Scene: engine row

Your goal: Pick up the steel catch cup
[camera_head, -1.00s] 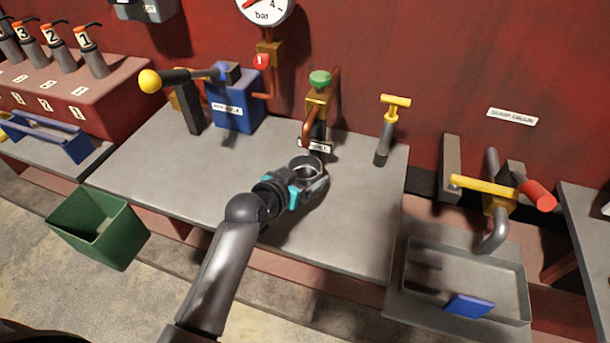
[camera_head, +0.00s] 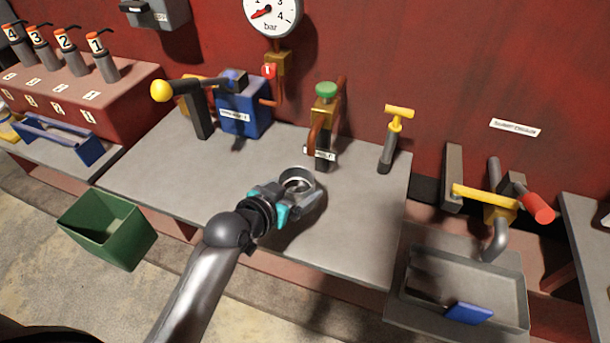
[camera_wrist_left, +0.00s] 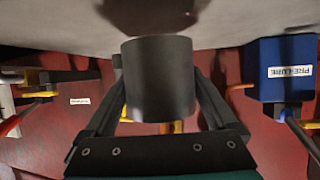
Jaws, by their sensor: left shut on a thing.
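The steel catch cup (camera_head: 297,181) is a small round open-topped metal cup in the head view. My left gripper (camera_head: 292,192) is shut on it and holds it upright, apparently just above the grey bench top. In the left wrist view the cup (camera_wrist_left: 158,80) fills the middle as a dark cylinder between the two fingers of the gripper (camera_wrist_left: 158,100). The inside of the cup is mostly hidden. My right gripper is in neither view.
A green-capped brass valve with a copper pipe (camera_head: 325,115) stands behind the cup. A yellow T-handle (camera_head: 392,135) is to its right, a blue box (camera_head: 242,110) to its left. A green bin (camera_head: 108,228) and a grey tray (camera_head: 425,320) flank the bench (camera_head: 180,180).

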